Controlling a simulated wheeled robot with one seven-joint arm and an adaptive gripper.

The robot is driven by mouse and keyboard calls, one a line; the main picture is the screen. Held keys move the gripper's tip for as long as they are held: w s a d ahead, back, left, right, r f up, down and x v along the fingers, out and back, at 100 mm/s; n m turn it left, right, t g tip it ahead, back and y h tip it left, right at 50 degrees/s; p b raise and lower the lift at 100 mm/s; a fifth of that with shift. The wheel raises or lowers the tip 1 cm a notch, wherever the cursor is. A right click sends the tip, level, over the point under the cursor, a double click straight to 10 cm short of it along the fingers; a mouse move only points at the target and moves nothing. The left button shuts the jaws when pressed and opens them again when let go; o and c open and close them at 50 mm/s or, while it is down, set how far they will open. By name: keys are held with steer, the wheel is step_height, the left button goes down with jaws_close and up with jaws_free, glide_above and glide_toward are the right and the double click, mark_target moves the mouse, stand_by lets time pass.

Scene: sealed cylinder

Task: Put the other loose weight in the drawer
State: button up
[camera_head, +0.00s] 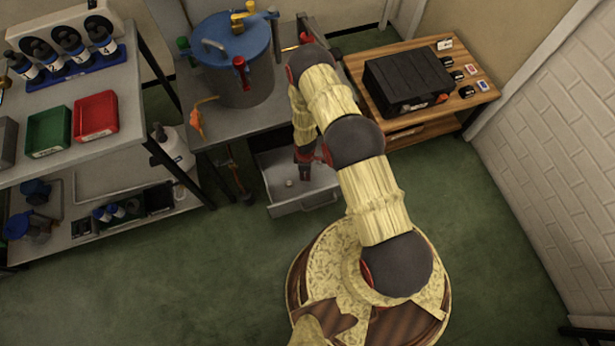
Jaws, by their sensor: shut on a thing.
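The grey drawer (311,201) under the grey bench is pulled open. A small pale weight (290,183) lies on its floor, toward the left. My gripper (304,178) points down over the inside of the drawer, just right of that weight. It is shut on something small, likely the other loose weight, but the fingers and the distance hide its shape. I cannot tell whether the held thing touches the drawer floor.
A blue-lidded grey cylinder (245,85) stands on the bench above the drawer. A wooden cabinet (400,125) with a black case (408,82) is at right. A shelf rack (120,155) with bottles and trays is at left. Green floor is clear in front.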

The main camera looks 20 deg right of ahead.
steer(key=shift+w+d+f, duration=0.1)
steer(key=shift+d+f, duration=0.35)
steer(key=shift+f, duration=0.1)
steer(key=shift+f+b, duration=1.1)
steer(key=shift+f, duration=0.35)
steer(key=shift+f, duration=0.15)
steer(key=o, duration=0.9)
steer(key=shift+c, duration=0.2)
steer(key=shift+o, duration=0.3)
step_height(320, 180, up, 12)
steer(key=p, duration=0.6)
steer(key=shift+p, duration=0.35)
